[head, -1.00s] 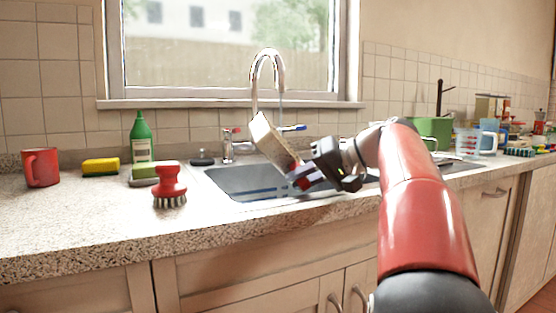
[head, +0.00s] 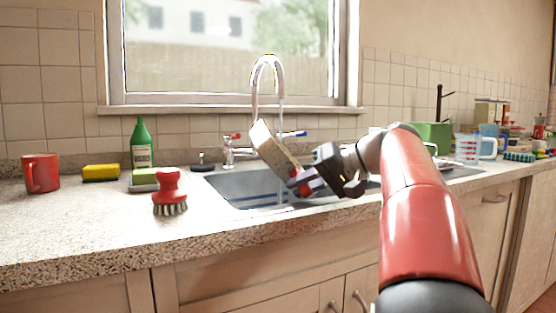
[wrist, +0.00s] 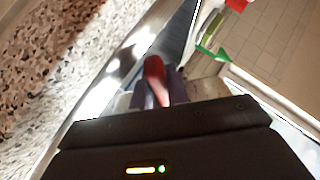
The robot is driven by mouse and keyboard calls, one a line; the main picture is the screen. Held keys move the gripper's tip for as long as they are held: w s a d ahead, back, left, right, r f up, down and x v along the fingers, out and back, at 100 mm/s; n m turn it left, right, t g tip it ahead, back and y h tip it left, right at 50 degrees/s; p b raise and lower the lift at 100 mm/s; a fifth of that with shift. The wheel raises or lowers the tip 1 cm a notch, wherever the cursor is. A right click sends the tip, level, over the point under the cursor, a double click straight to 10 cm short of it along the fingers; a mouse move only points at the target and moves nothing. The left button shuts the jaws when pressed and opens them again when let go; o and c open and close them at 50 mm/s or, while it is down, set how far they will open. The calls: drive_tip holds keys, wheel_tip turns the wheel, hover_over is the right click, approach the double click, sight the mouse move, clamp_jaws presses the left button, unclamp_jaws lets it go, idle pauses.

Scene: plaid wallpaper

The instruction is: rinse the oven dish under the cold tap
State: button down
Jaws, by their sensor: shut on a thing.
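The oven dish (head: 270,147), a pale, flat-sided piece, is tilted in the air over the sink (head: 240,187). My gripper (head: 303,183) is shut on its lower right end. A red part shows between the fingers in the wrist view (wrist: 155,80); I cannot tell what it belongs to. The chrome tap (head: 268,64) arches above the dish. Its blue-marked cold handle (head: 293,134) is at right, its red-marked handle (head: 232,137) at left. A thin, pale stream of water (head: 282,108) drops from the spout at the dish, and a streak shows below it.
Left of the sink are a red mug (head: 41,173), a yellow sponge (head: 101,172), a green bottle (head: 141,145) and a red brush (head: 169,190). At right are a green box (head: 434,136) and a measuring jug (head: 467,148).

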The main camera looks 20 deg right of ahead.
drive_tip(key=r+p, duration=0.1)
drive_tip(key=r, duration=0.1)
drive_tip(key=s+a+r+p, duration=0.1)
drive_tip(key=s+r+p, duration=0.1)
drive_tip(key=r, duration=0.1)
drive_tip(key=shift+s+a+r, duration=0.1)
drive_tip(key=shift+a+r, duration=0.05)
drive_tip(key=shift+r, duration=0.2)
drive_tip(key=shift+s+a+f, duration=0.1)
drive_tip(key=shift+s+a, duration=0.05)
drive_tip(key=shift+s, duration=0.2)
drive_tip(key=s+a+b, duration=0.3)
drive_tip(key=s+a, duration=0.1)
drive_tip(key=s, duration=0.4)
drive_tip(key=shift+s+b, duration=0.2)
drive_tip(key=shift+b, duration=0.2)
